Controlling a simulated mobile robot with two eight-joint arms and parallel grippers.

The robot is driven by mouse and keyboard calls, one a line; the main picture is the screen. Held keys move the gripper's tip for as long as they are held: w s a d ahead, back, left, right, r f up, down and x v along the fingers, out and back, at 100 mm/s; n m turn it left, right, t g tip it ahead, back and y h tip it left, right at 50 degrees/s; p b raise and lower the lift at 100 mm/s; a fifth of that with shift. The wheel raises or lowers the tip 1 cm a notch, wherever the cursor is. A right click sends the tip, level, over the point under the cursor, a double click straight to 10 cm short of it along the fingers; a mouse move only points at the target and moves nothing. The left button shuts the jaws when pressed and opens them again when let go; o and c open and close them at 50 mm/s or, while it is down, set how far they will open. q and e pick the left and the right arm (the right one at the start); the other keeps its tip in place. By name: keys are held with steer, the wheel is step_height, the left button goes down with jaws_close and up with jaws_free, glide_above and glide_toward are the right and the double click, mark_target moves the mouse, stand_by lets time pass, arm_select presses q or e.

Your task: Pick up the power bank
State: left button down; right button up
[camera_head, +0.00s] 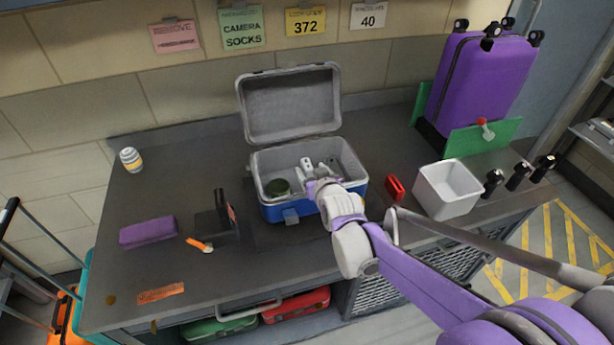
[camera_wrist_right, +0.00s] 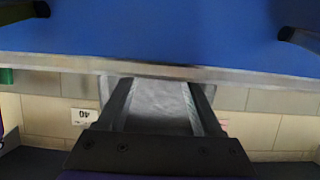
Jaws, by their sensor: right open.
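I cannot clearly identify the power bank. A small red block (camera_head: 395,188) lies on the counter beside the white bin and may be it. My right gripper (camera_head: 316,174) reaches from the lower right over the open blue cooler (camera_head: 285,211). In the wrist view, its two fingers (camera_wrist_right: 158,92) are apart, with the grey cooler lid (camera_wrist_right: 160,103) visible behind the gap and nothing held. The gripper and wrist hide part of the cooler's inside. My left gripper is not in view.
The lid (camera_head: 290,105) stands open at the back. A white bin (camera_head: 448,190) and black bottles (camera_head: 517,176) are on the right. A black stand (camera_head: 212,222), purple case (camera_head: 148,232) and striped can (camera_head: 131,160) are on the left.

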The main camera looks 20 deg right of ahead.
mark_target(305, 163)
steer(key=shift+x, duration=1.1)
jaws_close()
stand_by(0.6)
